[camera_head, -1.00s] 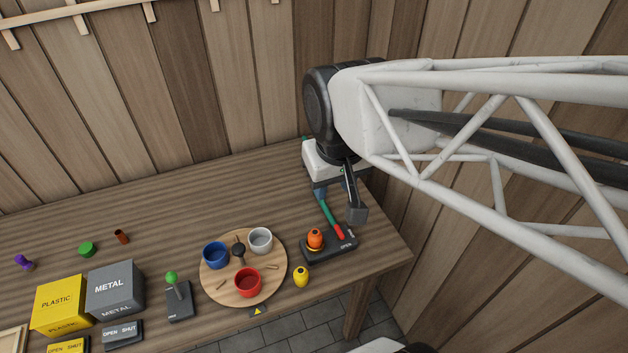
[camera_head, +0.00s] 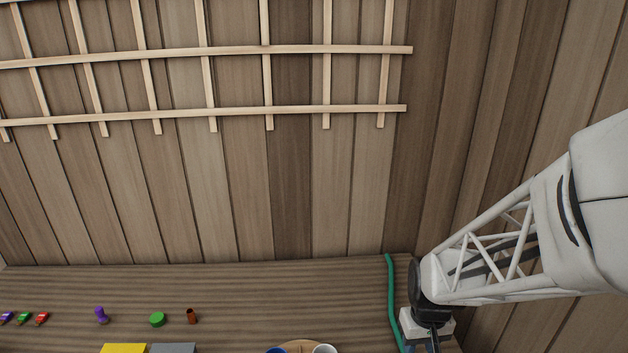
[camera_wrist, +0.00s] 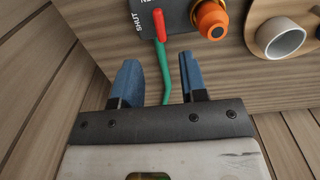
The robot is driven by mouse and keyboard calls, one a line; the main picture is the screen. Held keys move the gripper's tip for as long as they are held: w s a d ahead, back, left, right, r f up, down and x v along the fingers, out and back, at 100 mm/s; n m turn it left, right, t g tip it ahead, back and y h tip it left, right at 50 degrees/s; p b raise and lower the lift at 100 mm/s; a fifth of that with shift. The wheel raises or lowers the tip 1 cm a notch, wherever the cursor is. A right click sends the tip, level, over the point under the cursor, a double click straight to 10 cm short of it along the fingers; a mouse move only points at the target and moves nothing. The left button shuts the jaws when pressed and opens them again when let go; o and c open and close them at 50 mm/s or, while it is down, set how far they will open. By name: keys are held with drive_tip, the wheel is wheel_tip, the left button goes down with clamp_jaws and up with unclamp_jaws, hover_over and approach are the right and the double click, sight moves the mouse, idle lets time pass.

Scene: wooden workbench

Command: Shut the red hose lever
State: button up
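In the wrist view, the red lever (camera_wrist: 159,26) stands out on a dark base plate (camera_wrist: 181,20) at the top. It lies roughly in line with the green hose (camera_wrist: 165,72), beside the printed word SHUT. The letters EN of another label show at the top edge. My gripper (camera_wrist: 160,62) is open, its two blue fingers apart and empty. The lever is beyond the fingertips, and the hose runs between the fingers in the picture. In the head view, the hose (camera_head: 392,300) lies beside my wrist; the lever and fingertips are out of frame.
An orange knob (camera_wrist: 210,18) stands on the plate close right of the lever. A white cup (camera_wrist: 281,38) on a round wooden board (camera_wrist: 254,33) is farther right. In the head view, a green piece (camera_head: 157,319) and a brown cylinder (camera_head: 192,316) lie on the workbench (camera_head: 250,290).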

drive_tip(key=shift+f, duration=0.15)
drive_tip(key=shift+f, duration=3.75)
clamp_jaws()
